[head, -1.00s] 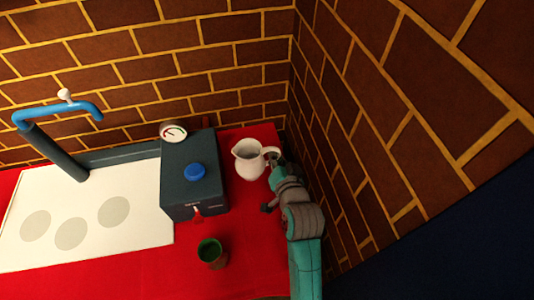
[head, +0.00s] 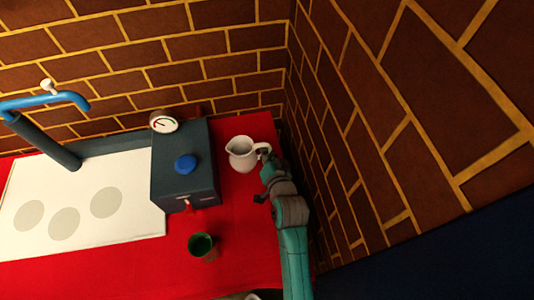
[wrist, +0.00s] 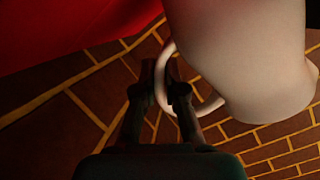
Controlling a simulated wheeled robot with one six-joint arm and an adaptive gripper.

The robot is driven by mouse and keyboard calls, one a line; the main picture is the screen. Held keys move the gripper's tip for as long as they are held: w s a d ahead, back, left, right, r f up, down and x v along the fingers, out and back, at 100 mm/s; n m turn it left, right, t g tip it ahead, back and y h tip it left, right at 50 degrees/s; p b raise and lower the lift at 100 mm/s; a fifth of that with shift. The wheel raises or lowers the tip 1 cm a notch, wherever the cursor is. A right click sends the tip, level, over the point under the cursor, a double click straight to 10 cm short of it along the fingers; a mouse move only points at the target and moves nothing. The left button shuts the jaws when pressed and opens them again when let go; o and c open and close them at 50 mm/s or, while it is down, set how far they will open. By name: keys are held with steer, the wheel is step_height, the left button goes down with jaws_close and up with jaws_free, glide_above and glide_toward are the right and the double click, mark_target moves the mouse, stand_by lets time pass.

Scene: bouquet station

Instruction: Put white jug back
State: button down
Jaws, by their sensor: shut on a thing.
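The white jug (head: 241,154) stands upright on the red counter, in the back right corner between the dark box and the right brick wall. Its handle points right, toward my gripper. My gripper (head: 266,157) is shut on the handle. In the wrist view the jug's pale body (wrist: 245,60) fills the upper right, and my gripper's fingertips (wrist: 173,88) close around the looped handle. From the head view I cannot tell whether the jug's base touches the counter.
A green-lined cup (head: 203,247) is in front. A white panel (head: 85,215) and blue tap (head: 45,100) are at left. The brick wall (head: 345,130) is close on the right.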

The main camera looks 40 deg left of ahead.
steer(key=shift+f, duration=0.75)
steer(key=shift+f, duration=0.15)
steer(key=c, duration=1.2)
jaws_free()
steer(key=shift+c, duration=0.2)
steer(key=v, duration=1.2)
